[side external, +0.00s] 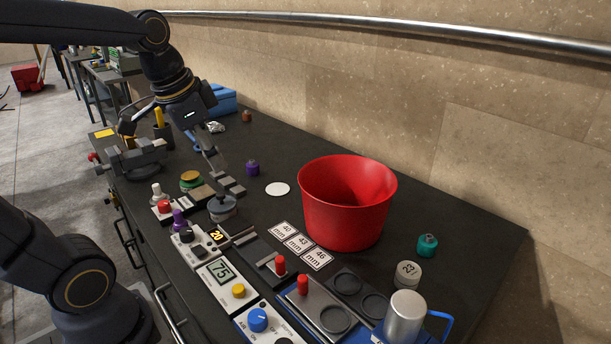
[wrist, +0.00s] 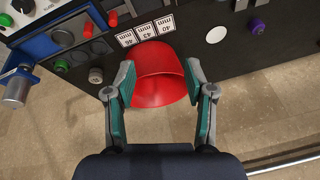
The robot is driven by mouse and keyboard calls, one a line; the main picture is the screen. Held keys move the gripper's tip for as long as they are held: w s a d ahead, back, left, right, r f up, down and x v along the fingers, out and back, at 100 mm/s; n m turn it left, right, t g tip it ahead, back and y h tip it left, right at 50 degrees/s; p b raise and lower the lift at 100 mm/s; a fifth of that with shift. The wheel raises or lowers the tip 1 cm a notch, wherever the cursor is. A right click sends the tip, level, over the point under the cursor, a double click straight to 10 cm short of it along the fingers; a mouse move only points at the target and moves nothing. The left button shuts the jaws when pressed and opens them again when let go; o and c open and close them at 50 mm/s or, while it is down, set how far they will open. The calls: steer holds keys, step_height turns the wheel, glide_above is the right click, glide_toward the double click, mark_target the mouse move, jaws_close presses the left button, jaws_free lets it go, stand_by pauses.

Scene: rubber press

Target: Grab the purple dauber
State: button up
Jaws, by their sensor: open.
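The purple dauber (side external: 253,167) is a small dark purple cylinder standing on the dark bench, between the white disc and the wall. It also shows in the wrist view (wrist: 257,27), at the upper right, outside the jaws. My gripper (wrist: 160,75) is open in the wrist view, with its two teal-padded fingers spread wide and nothing held. The red bucket (wrist: 158,90) lies in view between and beyond them.
The large red bucket (side external: 345,215) stands on the bench right of the white disc (side external: 278,189). A teal dauber (side external: 428,245) and a brown one (side external: 246,116) stand near the wall. Control panels (side external: 228,275) line the front edge.

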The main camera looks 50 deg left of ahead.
steer(key=w+a+f+n+g, duration=0.2)
steer(key=a+f, duration=0.1)
steer(key=a, duration=0.8)
steer(key=n+g, duration=0.2)
steer(key=n, duration=0.1)
glide_toward(177, 211)
steer(key=shift+h, duration=0.3)
step_height(177, 211, down, 5)
steer(key=shift+w+f, duration=0.1)
steer(key=shift+w, duration=0.1)
steer(key=f, duration=0.5)
steer(key=shift+s+a+f, duration=0.1)
steer(key=shift+a+f, duration=0.25)
steer(key=shift+f, duration=0.05)
jaws_close()
